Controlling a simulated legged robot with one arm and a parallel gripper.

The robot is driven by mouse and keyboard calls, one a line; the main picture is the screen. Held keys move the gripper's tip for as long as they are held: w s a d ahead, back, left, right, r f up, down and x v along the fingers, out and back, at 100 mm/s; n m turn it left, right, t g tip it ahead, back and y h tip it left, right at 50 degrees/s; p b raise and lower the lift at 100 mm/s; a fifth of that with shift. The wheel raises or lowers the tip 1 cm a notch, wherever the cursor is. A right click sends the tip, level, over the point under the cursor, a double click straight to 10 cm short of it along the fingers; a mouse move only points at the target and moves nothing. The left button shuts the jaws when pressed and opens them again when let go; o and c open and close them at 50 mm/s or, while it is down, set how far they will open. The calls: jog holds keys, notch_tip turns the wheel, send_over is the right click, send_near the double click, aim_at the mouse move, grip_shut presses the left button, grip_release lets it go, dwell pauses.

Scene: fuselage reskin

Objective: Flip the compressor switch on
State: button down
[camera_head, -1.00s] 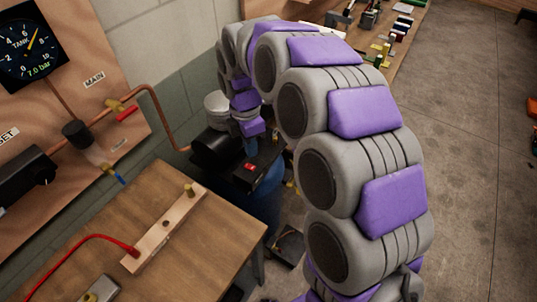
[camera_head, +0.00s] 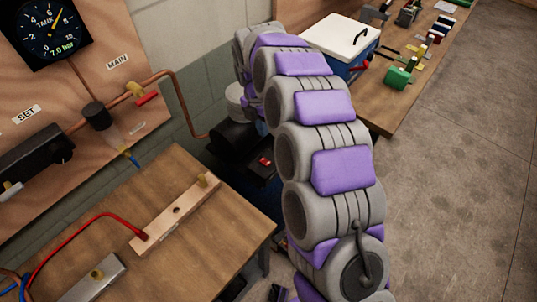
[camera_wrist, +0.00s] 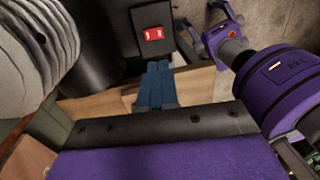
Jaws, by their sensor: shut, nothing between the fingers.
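The compressor (camera_head: 233,136) stands on the floor beyond the bench, with a dark motor and a black box. The red compressor switch (camera_head: 265,161) sits on that box, and the box is partly hidden by my arm. In the wrist view the red switch (camera_wrist: 153,34) faces me on the black panel. My gripper (camera_wrist: 158,66) has blue fingers pressed together with nothing between them. Its tips appear just below the switch in the wrist view; I cannot tell the exact gap. The gripper is hidden behind my arm in the head view.
The wall board holds the tank gauge (camera_head: 48,30), reading about 7 bar, and copper piping. A workbench (camera_head: 385,110) with a white-lidded box (camera_head: 342,36) is behind. Floor at right is clear.

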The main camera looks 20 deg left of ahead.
aim_at(269, 163)
jog(key=f+b, duration=0.1)
jog(key=f, duration=0.3)
jog(key=d+f+b, duration=0.1)
jog(key=f, duration=0.4)
jog(key=f+b, duration=0.1)
jog(key=f, duration=0.3)
jog(key=shift+s+d+f, duration=0.2)
jog(key=shift+s+d, duration=0.05)
jog(key=shift+s, duration=0.1)
jog(key=shift+d+f, duration=0.15)
jog(key=shift+f, duration=0.1)
jog(key=shift+f, duration=0.1)
jog(key=shift+w+a+r+p, duration=0.15)
jog(key=shift+a+p, duration=0.1)
jog(key=shift+a, duration=0.15)
jog(key=shift+w+a+r+p, duration=0.1)
jog(key=shift+w+a+p, duration=0.1)
jog(key=shift+a, duration=0.15)
jog(key=shift+s, duration=0.1)
